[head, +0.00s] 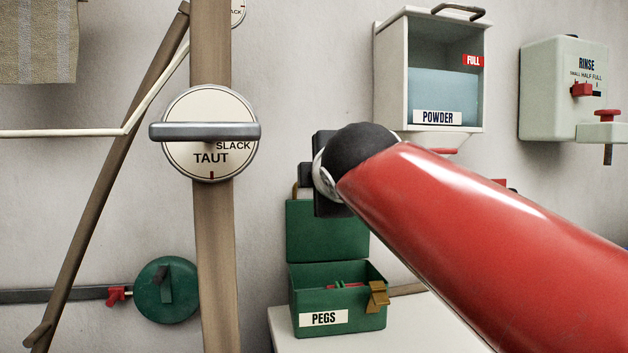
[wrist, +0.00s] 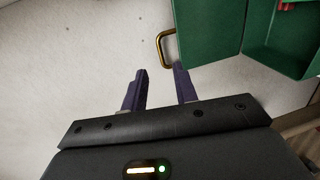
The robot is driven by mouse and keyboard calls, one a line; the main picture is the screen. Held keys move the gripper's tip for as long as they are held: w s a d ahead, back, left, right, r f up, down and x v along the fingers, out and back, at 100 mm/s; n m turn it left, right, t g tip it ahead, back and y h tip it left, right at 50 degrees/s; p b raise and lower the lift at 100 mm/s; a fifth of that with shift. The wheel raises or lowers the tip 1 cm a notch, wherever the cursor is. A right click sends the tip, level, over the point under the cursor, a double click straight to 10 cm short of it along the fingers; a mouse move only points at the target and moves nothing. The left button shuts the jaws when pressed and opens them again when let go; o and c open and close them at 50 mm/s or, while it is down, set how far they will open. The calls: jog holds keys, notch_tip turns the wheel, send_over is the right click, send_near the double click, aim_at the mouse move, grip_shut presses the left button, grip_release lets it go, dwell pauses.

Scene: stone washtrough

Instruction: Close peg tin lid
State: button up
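The green peg tin (head: 350,318), labelled PEGS, stands on a pale surface. Its lid (head: 325,240) is open and roughly upright at the back; red pegs show inside. A brass clasp (head: 377,298) is on the tin's right front. In the wrist view the lid (wrist: 208,30) is at upper right, with its brass loop handle (wrist: 160,45) jutting left. My gripper (wrist: 159,68) is open, its purple fingers apart and empty. The handle is just beyond the tips, close to the right finger; whether they touch is unclear. In the head view my arm hides the fingers.
A powder box (head: 440,68) and a rinse dispenser (head: 562,90) hang on the wall at right. A wooden post with a TAUT/SLACK dial (head: 211,160) stands left of the tin. A green round valve (head: 167,290) is at lower left. Pale bench (head: 283,325) shows beside the tin.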

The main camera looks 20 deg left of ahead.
jog(key=p+x, duration=0.1)
jog(key=x, duration=0.6)
grip_shut()
